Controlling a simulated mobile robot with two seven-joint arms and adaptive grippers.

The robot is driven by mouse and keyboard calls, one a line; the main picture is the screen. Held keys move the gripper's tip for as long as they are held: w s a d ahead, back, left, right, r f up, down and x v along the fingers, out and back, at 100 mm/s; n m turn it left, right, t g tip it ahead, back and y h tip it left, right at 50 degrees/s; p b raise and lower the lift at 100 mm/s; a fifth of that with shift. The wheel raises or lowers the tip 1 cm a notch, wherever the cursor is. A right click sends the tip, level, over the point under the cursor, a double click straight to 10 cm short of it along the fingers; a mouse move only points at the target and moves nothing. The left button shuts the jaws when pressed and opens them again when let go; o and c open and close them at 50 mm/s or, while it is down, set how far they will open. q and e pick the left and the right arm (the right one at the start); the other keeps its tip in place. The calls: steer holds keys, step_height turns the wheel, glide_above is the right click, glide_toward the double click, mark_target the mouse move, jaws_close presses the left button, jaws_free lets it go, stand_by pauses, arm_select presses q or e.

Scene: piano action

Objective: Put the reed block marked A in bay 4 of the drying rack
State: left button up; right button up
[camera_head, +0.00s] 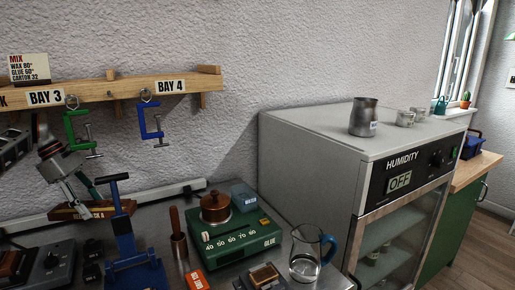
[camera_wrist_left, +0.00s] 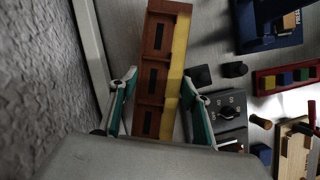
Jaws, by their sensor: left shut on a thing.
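My left gripper (camera_head: 84,195) is shut on a long brown wooden block (camera_head: 110,209), at the left of the head view. The lettering on the block's side is partly covered and seems to end in A. In the left wrist view the block (camera_wrist_left: 153,62) lies between the green fingers of my left gripper (camera_wrist_left: 158,82); it has dark slots and a yellow side strip. The wooden rack (camera_head: 125,90) on the wall carries a BAY 4 label (camera_head: 170,86), up and to the right of the gripper. My right gripper is not in view.
A green clamp (camera_head: 68,130) and a blue clamp (camera_head: 142,120) hang from the rack. A blue press (camera_head: 126,230) stands close to the block. A green glue heater (camera_head: 232,238), a glass jug (camera_head: 305,262) and the humidity cabinet (camera_head: 300,130) stand to the right.

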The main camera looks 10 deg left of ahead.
arm_select(q)
steer(key=x, duration=0.5)
steer(key=shift+f+b, duration=0.2)
steer(key=shift+b, duration=0.2)
steer(key=shift+w+d+f, duration=0.1)
steer(key=shift+d+f, duration=0.2)
steer(key=shift+f, duration=0.2)
